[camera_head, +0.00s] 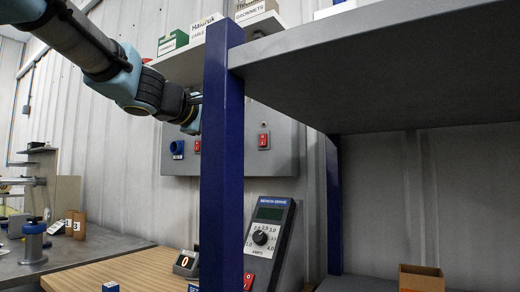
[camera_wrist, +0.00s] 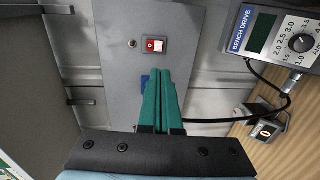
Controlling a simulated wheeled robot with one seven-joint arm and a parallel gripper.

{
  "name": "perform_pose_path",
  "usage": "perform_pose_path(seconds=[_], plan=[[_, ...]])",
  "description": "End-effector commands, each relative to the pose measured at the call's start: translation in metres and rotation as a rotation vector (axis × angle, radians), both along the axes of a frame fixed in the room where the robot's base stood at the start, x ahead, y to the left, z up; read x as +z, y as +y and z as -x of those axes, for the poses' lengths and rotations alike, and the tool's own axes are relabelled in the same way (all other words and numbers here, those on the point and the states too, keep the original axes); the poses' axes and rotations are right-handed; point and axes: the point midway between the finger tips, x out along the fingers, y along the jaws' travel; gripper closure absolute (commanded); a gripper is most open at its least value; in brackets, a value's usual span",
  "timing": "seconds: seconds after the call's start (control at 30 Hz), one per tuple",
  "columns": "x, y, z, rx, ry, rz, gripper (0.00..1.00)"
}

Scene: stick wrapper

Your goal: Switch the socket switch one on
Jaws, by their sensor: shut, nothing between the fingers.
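A grey wall panel (camera_head: 285,160) carries two red rocker switches. The left switch (camera_head: 197,146) is partly cut off by the blue post, and the right switch (camera_head: 263,140) is in clear view. A blue socket (camera_head: 177,148) sits at the panel's left. In the head view my gripper (camera_head: 194,119) is partly hidden by the post. No switch number is readable.
A blue post (camera_head: 222,170) and a grey shelf (camera_head: 370,60) stand in front of the panel. A black cable (camera_wrist: 262,78) runs near the box.

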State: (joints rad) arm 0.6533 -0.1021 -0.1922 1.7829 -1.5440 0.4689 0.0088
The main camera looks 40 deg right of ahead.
Motion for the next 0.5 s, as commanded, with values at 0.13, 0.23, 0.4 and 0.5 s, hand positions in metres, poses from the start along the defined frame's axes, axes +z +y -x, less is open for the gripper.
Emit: perform_pose_path(seconds=[0.13, 0.23, 0.4, 0.5], plan=[[0.001, 0.000, 0.000, -0.001, 0.001, 0.001, 1.00], [0.000, 0.000, 0.000, 0.000, 0.000, 0.000, 1.00], [-0.001, -0.006, -0.002, -0.001, 0.002, -0.002, 1.00], [-0.002, -0.018, -0.004, -0.003, 0.002, -0.002, 1.00]])
